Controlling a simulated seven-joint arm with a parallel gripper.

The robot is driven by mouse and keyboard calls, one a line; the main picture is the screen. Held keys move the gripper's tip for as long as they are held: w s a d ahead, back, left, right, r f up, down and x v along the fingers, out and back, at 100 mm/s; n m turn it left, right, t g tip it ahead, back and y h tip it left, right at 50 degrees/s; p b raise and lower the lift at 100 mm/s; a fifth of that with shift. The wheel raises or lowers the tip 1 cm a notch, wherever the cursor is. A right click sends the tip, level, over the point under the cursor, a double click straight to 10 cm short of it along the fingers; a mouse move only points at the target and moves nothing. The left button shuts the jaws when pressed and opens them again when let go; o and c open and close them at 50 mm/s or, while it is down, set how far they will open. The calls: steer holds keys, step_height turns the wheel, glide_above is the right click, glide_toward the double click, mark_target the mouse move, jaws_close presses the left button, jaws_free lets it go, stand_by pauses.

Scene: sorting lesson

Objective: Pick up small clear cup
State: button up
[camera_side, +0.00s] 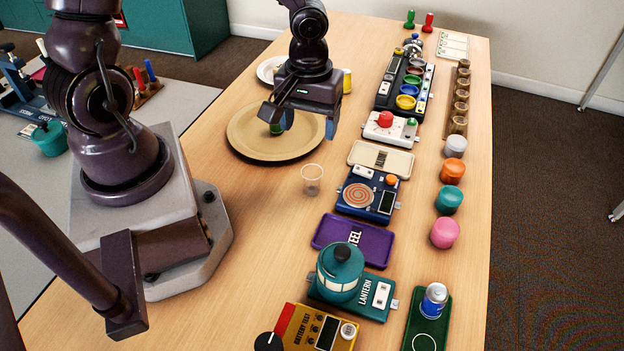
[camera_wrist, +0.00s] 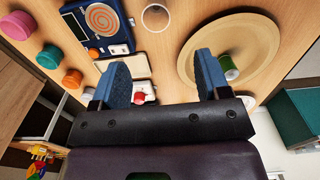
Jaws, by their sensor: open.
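The small clear cup (camera_side: 312,180) stands upright on the wooden table, in front of the round tan tray and left of the blue spiral panel. In the wrist view the clear cup (camera_wrist: 155,17) shows near the top edge, beyond my fingertips and between their lines. My gripper (camera_side: 306,119) is open and empty, held above the right part of the tray, apart from the cup. Its two blue fingers also show in the wrist view (camera_wrist: 160,62), spread wide with nothing between them.
The round tan tray (camera_side: 245,141) holds a small green-banded object (camera_wrist: 229,67). The blue spiral panel (camera_side: 350,207), a beige tray (camera_side: 362,154) and a purple tray (camera_side: 330,232) lie near the cup. Several coloured lidded pots line the right side. Bare table lies left of the cup.

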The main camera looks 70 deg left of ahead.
glide_above(312, 176)
steer(key=f, duration=0.7)
steer(key=shift+s+d+f, duration=0.35)
steer(key=shift+s+d, duration=0.05)
steer(key=shift+w+d+f, duration=0.1)
steer(key=shift+d+f, duration=0.05)
steer(key=shift+f, duration=1.15)
steer(key=shift+w+d+f, duration=0.1)
steer(key=shift+f, duration=1.2)
steer(key=shift+s, duration=0.1)
steer(key=c, duration=1)
